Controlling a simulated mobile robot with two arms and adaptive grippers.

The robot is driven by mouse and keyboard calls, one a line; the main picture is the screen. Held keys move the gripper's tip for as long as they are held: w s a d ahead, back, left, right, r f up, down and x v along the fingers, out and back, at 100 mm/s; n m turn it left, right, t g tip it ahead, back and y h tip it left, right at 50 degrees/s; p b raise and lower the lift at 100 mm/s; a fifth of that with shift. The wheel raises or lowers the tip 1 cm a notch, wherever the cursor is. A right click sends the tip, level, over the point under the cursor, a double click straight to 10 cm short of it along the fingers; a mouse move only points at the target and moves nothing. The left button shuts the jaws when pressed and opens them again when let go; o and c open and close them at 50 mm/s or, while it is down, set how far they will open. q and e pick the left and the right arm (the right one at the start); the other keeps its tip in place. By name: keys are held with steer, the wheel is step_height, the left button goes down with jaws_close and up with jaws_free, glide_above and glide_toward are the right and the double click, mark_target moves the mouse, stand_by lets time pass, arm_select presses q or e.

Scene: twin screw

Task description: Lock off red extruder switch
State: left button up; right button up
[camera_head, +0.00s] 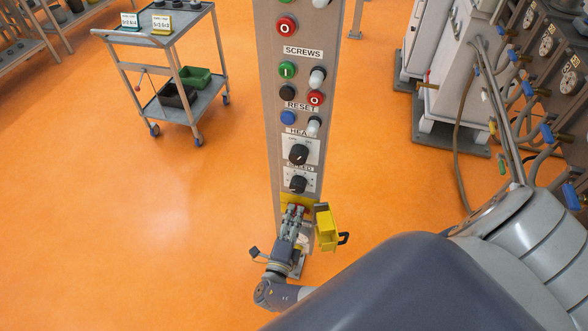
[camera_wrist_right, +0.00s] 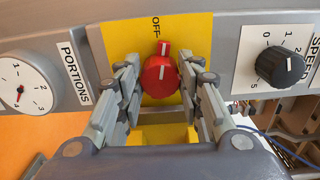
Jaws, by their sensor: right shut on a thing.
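The red extruder switch (camera_wrist_right: 160,78) sits on a yellow plate (camera_wrist_right: 120,30) in the right wrist view. Its tab, with a white line, points up at the word OFF. My right gripper (camera_wrist_right: 166,82) has a finger on each side of the red knob and is shut on it. In the head view my right gripper (camera_head: 293,215) is at the lower end of the grey panel and mostly hides the switch. A yellow cover (camera_head: 327,230) with a black loop hangs open beside it, on the right. My left gripper is not in view.
The panel column (camera_head: 265,100) carries several buttons and a black speed knob (camera_head: 298,184) just above the switch. The knob also shows in the wrist view (camera_wrist_right: 281,66), opposite a portions dial (camera_wrist_right: 20,87). A trolley (camera_head: 185,100) stands back left; machines (camera_head: 450,70) stand right. Orange floor is clear left.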

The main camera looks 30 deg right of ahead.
steer(key=shift+n, duration=1.2)
steer(key=shift+p, duration=0.3)
steer(key=o, duration=1.1)
steer(key=shift+c, duration=0.2)
steer(key=shift+s+a+f, duration=0.1)
steer(key=shift+s+a, duration=0.1)
steer(key=shift+a, duration=0.05)
steer(key=v, duration=0.7)
